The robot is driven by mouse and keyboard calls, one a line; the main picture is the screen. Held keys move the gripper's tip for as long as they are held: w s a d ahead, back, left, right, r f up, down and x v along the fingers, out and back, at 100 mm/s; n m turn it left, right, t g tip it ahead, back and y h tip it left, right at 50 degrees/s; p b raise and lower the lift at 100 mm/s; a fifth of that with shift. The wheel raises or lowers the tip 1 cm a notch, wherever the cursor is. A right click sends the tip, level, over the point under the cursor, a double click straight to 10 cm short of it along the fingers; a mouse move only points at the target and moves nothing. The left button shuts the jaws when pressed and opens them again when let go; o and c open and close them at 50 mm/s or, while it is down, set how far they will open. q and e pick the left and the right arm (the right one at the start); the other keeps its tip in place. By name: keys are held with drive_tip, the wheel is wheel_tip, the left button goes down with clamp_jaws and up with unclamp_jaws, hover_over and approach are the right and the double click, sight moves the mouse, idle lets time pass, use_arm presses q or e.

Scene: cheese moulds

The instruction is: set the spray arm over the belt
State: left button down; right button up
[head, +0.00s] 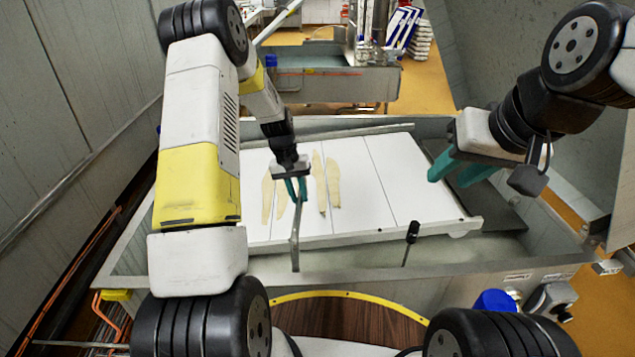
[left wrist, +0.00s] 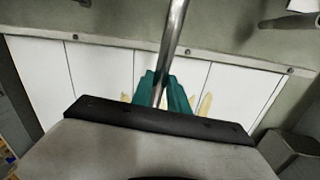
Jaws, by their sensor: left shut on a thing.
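The spray arm (head: 295,240) is a grey metal bar that runs from the front edge of the trough up to my left gripper, over the near edge of the belt. My left gripper (head: 296,192) has its teal fingers shut on it; the bar (left wrist: 172,45) also passes between the fingers (left wrist: 162,85) in the left wrist view. The belt (head: 395,180) is white with dark cross seams and carries several long beige pieces (head: 333,182). My right gripper (head: 452,168) hangs over the right end of the belt, its teal fingers apart with nothing between them.
A black-knobbed lever (head: 412,232) stands at the front right of the belt. A blue knob (head: 494,300) sits on the near right panel. A metal wall (head: 60,120) rises at the left. A second metal trough (head: 330,85) stands behind.

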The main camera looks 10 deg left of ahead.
use_arm(q)
drive_tip(key=shift+s+a+n, duration=0.15)
drive_tip(key=shift+a+n, duration=0.55)
drive_tip(key=shift+a, duration=0.45)
drive_tip(key=c, duration=1.3)
unclamp_jaws()
wheel_tip(320, 180, up, 8)
drive_tip(key=a, duration=0.1)
drive_tip(key=shift+s+a+f, duration=0.15)
drive_tip(key=shift+s+a, duration=0.05)
